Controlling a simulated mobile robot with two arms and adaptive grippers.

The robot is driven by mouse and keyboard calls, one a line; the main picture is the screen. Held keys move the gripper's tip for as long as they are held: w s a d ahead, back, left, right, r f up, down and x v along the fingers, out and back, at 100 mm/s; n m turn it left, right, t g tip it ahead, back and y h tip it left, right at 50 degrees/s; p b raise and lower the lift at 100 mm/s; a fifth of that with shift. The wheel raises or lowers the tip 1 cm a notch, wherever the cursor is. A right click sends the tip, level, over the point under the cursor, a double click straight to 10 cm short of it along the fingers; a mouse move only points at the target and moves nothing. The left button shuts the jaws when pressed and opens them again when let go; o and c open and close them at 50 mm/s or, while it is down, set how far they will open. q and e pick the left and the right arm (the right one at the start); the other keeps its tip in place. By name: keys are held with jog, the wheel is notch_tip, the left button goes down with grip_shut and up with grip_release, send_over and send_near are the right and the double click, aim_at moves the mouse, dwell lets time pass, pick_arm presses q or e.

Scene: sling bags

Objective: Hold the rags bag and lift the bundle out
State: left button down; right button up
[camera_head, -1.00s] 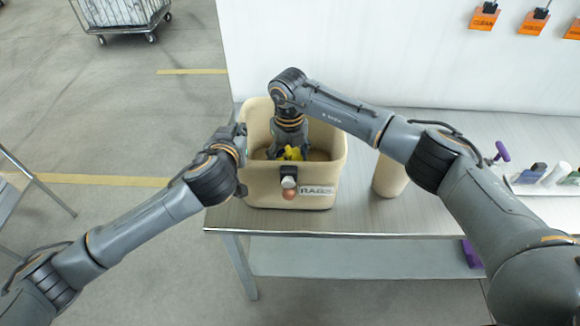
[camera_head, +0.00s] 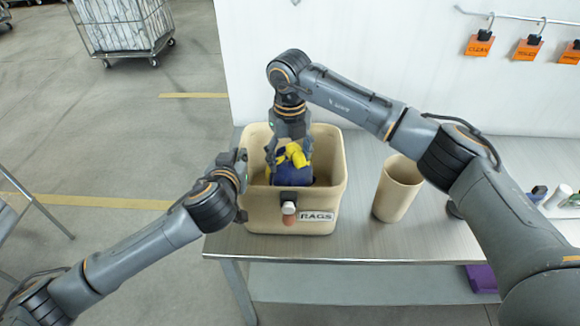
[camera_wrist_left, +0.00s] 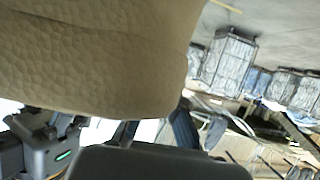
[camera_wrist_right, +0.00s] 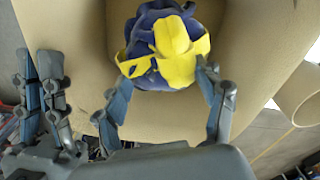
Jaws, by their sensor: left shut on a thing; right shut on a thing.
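The beige rags bag (camera_head: 262,215) with its RAGS label stands upright and open on the metal table. The blue-and-yellow bundle (camera_head: 291,172) is inside the bag, its yellow top near the rim; it also shows in the right wrist view (camera_wrist_right: 165,45). My right gripper (camera_head: 288,158) points down from above, shut on the yellow top of the bundle. My left gripper (camera_head: 240,165) is shut on the bag's left rim; the bag wall fills much of the left wrist view (camera_wrist_left: 95,60) and hides the fingertips there.
A beige cylindrical container (camera_head: 396,192) stands on the table (camera_head: 360,240) right of the bag. Orange tags (camera_head: 480,45) hang on the wall behind. The space above the bag is clear apart from my right arm.

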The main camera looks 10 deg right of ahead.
pick_arm(q)
jog(key=c, duration=1.4)
grip_release()
